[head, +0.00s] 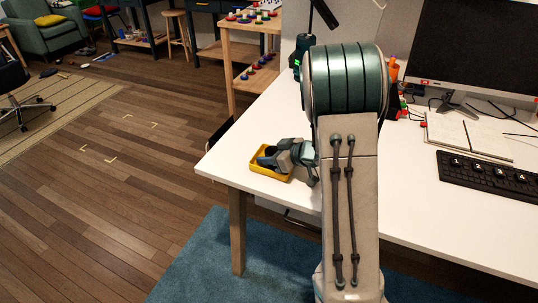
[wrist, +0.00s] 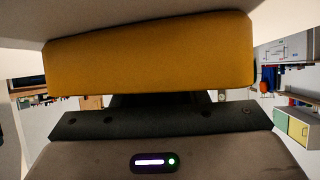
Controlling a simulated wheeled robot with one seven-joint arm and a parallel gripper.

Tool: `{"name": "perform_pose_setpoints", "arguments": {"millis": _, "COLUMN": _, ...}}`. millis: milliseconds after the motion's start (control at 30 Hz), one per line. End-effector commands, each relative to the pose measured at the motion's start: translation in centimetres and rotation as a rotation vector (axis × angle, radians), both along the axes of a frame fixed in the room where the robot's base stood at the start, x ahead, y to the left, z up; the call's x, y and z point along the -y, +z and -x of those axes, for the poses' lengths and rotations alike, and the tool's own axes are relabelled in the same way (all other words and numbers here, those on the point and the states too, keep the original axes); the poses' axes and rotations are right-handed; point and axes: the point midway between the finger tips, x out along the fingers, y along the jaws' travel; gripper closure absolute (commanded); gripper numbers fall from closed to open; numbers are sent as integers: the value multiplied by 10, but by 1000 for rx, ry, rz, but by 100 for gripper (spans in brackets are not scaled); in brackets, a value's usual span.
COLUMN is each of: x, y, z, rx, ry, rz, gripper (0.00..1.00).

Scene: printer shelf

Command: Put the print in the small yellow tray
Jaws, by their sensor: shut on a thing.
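The small yellow tray (head: 286,177) sits on the left corner of the white desk in the head view. A large yellow surface, which looks like the tray's wall (wrist: 150,52), fills the upper part of the wrist view. My gripper (head: 266,160) is low over the tray, its fingers inside or just above the rim; I cannot tell whether they touch it. In the wrist view a dark bar of my gripper (wrist: 150,119) lies just below the yellow surface. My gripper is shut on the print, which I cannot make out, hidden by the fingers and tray.
The white desk (head: 262,128) has its left edge just beside the tray. A monitor (head: 480,45), a black keyboard (head: 490,175) and an open notebook (head: 468,135) are on the right. A wooden shelf (head: 238,70) with small coloured pieces stands behind the desk.

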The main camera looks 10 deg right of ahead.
Motion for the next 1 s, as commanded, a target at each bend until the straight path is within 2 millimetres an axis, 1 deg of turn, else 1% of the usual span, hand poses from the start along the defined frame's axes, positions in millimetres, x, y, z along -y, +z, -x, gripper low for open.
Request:
{"name": "perform_pose_setpoints", "arguments": {"millis": 33, "x": 0, "y": -2, "z": 0, "rx": 0, "ry": 0, "rz": 0, "gripper": 57}}
{"name": "perform_pose_setpoints", "arguments": {"millis": 67, "x": 0, "y": -1, "z": 0, "rx": 0, "ry": 0, "rz": 0, "gripper": 51}}
{"name": "perform_pose_setpoints", "arguments": {"millis": 333, "x": 0, "y": 0, "z": 0, "rx": 0, "ry": 0, "rz": 0, "gripper": 51}}
{"name": "perform_pose_setpoints", "arguments": {"millis": 433, "x": 0, "y": 6, "z": 0, "rx": 1, "ry": -1, "rz": 0, "gripper": 51}}
{"name": "perform_pose_setpoints", "arguments": {"millis": 467, "x": 3, "y": 6, "z": 2, "rx": 1, "ry": -3, "rz": 0, "gripper": 51}}
{"name": "perform_pose_setpoints", "arguments": {"millis": 567, "x": 14, "y": 14, "z": 12, "rx": 1, "ry": -6, "rz": -1, "gripper": 51}}
{"name": "perform_pose_setpoints", "arguments": {"millis": 800, "x": 45, "y": 40, "z": 45, "rx": 1, "ry": -5, "rz": 0, "gripper": 51}}
{"name": "perform_pose_setpoints", "arguments": {"millis": 1000, "x": 65, "y": 55, "z": 66, "rx": 2, "ry": -2, "rz": 2, "gripper": 51}}
